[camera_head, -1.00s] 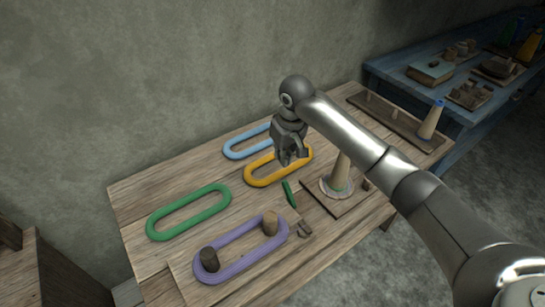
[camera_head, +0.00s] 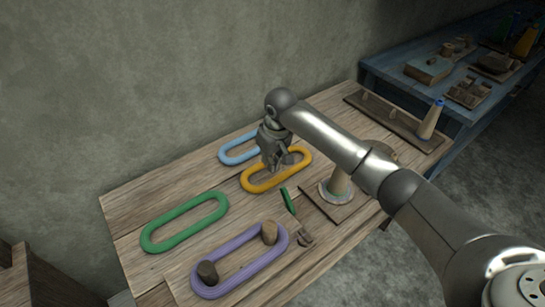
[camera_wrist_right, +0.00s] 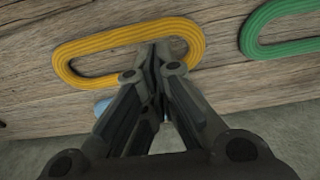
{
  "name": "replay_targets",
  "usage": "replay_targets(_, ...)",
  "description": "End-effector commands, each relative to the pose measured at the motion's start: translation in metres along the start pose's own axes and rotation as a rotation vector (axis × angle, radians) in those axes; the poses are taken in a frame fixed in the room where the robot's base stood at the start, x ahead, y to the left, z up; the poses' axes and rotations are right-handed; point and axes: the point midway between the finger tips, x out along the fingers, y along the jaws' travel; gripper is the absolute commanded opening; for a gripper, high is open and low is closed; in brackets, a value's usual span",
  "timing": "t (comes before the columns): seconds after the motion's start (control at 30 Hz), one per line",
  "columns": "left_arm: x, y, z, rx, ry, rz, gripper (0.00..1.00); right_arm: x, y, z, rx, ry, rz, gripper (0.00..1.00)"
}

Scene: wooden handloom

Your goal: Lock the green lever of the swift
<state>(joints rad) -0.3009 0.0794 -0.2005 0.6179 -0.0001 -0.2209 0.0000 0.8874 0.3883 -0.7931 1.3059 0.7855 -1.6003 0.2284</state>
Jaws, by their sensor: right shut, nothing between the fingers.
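The green lever (camera_head: 288,201) is a short green bar near the middle of the wooden table, to the right of the purple skein and left of the cone's base board. It lies next to the swift, whose two wooden pegs (camera_head: 207,272) and (camera_head: 269,233) stand inside the purple skein (camera_head: 240,264). My right gripper (camera_head: 277,168) is shut and empty. It is over the yellow skein (camera_head: 300,155), behind the lever and apart from it. In the right wrist view its closed fingers (camera_wrist_right: 155,50) point at the yellow skein (camera_wrist_right: 75,45). My left gripper is not in view.
A green skein (camera_head: 160,243) lies at left and a light blue skein (camera_head: 228,158) at the back. A cone (camera_head: 339,184) stands on a small board to the right. A blue table (camera_head: 390,80) with several objects stands at the back right.

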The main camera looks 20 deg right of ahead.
Motion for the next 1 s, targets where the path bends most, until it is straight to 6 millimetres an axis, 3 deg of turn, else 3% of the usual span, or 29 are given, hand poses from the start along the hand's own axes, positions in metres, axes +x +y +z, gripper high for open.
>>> replay_targets(0.1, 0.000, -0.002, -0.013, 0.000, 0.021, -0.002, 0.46, 0.026, 0.000, 0.001, 0.001, -0.004, 0.000, 0.00)
replay_targets(0.27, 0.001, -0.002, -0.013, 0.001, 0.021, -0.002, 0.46, 0.057, 0.000, 0.001, 0.001, -0.003, 0.000, 0.00)
replay_targets(0.6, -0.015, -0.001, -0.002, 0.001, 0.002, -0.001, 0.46, 0.044, 0.001, 0.031, -0.002, 0.000, 0.002, 0.00)
replay_targets(1.0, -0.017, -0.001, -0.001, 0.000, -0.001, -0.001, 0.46, 0.043, 0.000, 0.038, -0.001, 0.001, 0.001, 0.00)
